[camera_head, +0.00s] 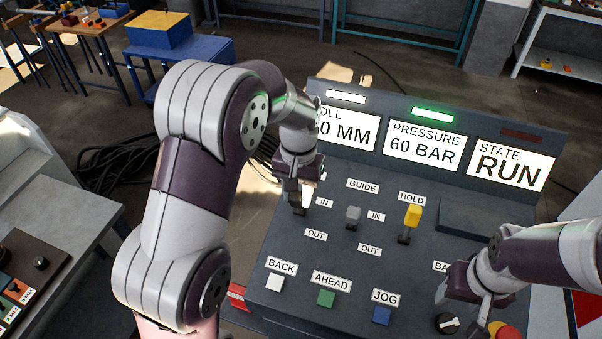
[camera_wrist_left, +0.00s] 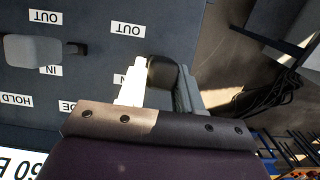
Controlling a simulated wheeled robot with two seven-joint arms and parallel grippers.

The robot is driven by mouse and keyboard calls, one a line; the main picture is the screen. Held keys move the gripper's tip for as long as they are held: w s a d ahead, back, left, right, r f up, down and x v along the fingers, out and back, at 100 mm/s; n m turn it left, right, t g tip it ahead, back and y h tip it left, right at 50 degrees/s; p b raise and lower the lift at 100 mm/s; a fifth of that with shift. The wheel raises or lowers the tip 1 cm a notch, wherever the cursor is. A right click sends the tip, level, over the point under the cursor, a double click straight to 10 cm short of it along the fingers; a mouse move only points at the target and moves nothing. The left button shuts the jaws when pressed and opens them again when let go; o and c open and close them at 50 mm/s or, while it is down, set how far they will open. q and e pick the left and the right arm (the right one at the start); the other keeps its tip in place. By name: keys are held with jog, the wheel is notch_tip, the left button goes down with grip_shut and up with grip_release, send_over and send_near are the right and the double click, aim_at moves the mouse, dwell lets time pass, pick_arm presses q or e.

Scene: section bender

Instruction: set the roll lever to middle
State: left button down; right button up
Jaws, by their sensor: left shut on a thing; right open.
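My left gripper (camera_head: 301,199) is over the left side of the control panel, at the lever beside the left IN and OUT labels. In the left wrist view its two fingers (camera_wrist_left: 160,86) are shut on the dark knob of the roll lever (camera_wrist_left: 163,70). The knob sits close to the IN label (camera_wrist_left: 119,78). The gripper hides most of this lever in the head view. The roll display (camera_head: 349,130) is partly covered by my arm, and "0 MM" shows. My right gripper (camera_head: 463,296) is open at the panel's lower right.
The grey guide lever (camera_head: 353,214) and yellow hold lever (camera_head: 412,216) stand to the right of the roll lever. White, green (camera_head: 326,298) and blue (camera_head: 381,315) buttons line the front. A black knob (camera_head: 446,323) and red button (camera_head: 507,333) are near my right gripper.

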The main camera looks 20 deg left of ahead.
pick_arm(q)
jog(key=shift+s, duration=0.1)
pick_arm(e)
jog(key=shift+s+r, duration=0.2)
jog(key=shift+r, duration=0.1)
pick_arm(q)
jog(key=c, duration=1)
grip_release()
jog(key=shift+o, duration=0.8)
jog(key=shift+s, duration=0.2)
pick_arm(e)
jog(key=shift+s, duration=0.15)
pick_arm(q)
jog(key=shift+r, duration=0.1)
